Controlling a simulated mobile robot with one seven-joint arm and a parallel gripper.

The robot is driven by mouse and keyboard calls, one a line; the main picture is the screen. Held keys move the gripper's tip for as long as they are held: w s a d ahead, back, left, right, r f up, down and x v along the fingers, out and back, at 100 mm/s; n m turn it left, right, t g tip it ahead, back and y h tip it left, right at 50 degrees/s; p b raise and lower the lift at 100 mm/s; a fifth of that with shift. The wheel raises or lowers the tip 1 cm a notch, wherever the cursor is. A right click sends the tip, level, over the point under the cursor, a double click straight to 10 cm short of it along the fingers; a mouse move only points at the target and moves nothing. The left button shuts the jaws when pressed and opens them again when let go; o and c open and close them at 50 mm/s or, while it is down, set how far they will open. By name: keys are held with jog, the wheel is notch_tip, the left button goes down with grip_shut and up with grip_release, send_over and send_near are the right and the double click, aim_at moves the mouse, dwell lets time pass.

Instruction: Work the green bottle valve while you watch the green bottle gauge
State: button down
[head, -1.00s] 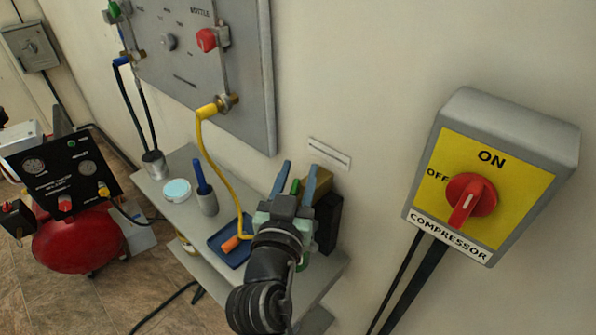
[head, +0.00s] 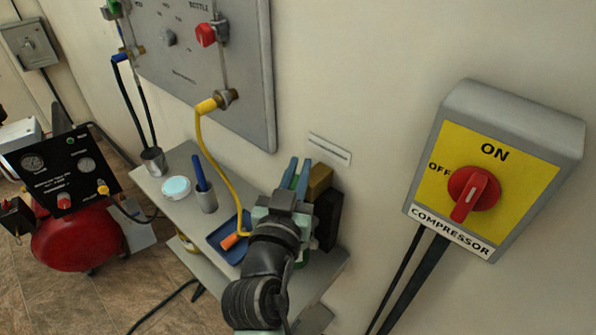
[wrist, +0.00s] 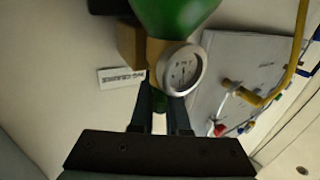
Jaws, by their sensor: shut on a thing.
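The green bottle (wrist: 178,14) shows at the top of the wrist view, with a brass neck and a round white bottle gauge (wrist: 182,70). The gauge has a dark needle, but its reading is too small to tell. The green bottle valve (wrist: 160,101) is a small green knob below the neck in that view, between my fingers. My gripper (wrist: 161,118) is shut on this valve. In the head view my gripper (head: 298,172) is over the right end of the grey shelf, and hides most of the bottle.
A yellow hose (head: 222,165) hangs from the wall panel (head: 255,70) close left of my gripper. A compressor switch box (head: 495,175) is at right.

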jog(key=shift+f+m+h+b, duration=0.3)
jog(key=shift+m+h+b, duration=0.1)
jog(key=shift+b, duration=0.75)
jog(key=shift+h+b, duration=0.5)
jog(key=shift+b, duration=0.25)
jog(key=shift+d+m+g+h+b, duration=0.15)
jog(key=shift+m+g+h+b, duration=0.45)
jog(key=shift+b, duration=0.65)
jog(key=m+h+b, duration=0.1)
jog(key=b, duration=0.1)
jog(key=m+g+h+b, duration=0.1)
jog(key=h+b, duration=0.1)
jog(key=shift+s+d+m+g+h, duration=0.2)
jog(key=shift+d+m+g+h, duration=0.1)
jog(key=shift+s+d+r+m+g+h+b, duration=0.1)
jog(key=shift+d+r+m+g+h+b, duration=0.1)
jog(key=shift+m+g+h+b, duration=0.55)
jog(key=c, duration=0.9)
grip_release()
jog(key=shift+r, duration=0.1)
jog(key=shift+s+a, duration=0.1)
